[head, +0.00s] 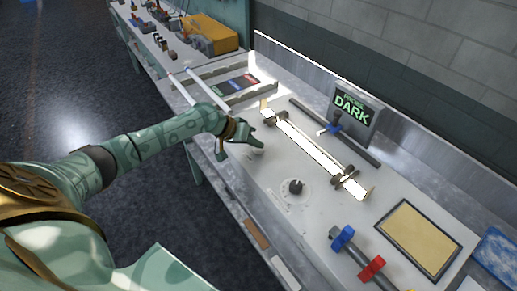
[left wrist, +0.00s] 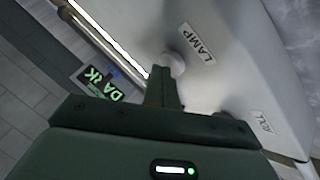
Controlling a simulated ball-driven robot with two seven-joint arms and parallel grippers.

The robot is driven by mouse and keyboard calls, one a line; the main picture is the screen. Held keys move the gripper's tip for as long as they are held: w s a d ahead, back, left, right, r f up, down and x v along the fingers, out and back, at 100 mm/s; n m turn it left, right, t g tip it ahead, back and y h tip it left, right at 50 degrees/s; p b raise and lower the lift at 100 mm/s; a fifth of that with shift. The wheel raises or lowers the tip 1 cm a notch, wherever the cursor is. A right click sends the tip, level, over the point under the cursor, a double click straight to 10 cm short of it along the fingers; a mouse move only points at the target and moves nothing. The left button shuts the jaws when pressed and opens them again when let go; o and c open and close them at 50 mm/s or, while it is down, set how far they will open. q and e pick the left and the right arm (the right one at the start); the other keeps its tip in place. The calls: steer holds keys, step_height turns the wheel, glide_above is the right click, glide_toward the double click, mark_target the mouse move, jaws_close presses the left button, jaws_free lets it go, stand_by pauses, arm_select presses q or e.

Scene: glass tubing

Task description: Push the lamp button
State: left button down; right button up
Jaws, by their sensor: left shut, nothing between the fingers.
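The lamp button is a round white knob (left wrist: 173,62) beside the LAMP label (left wrist: 198,46) in the left wrist view. My left gripper (left wrist: 163,80) is shut and empty, its fingertips right at the button and overlapping its lower edge in that view. I cannot tell whether they touch it. In the head view my left gripper (head: 254,144) is low over the bench panel, left of the bright white tube (head: 315,146). The display (head: 352,108) reads DARK. My right gripper is not in view.
A black dial (head: 295,186) sits on the panel in front of the tube. A rod with blue and red clamps (head: 371,267) and a framed tan pad (head: 415,238) lie to the right. Two pale tubes (head: 207,90) lie at the left near a rack.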

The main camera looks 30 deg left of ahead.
mark_target(255, 150)
arm_select(q)
steer(key=shift+f, duration=0.3)
stand_by(0.4)
steer(key=shift+r+p, duration=0.55)
steer(key=shift+r, duration=0.25)
step_height(255, 150, up, 6)
steer(key=p, duration=0.5)
steer(key=shift+p, duration=0.3)
steer(key=shift+f, duration=0.1)
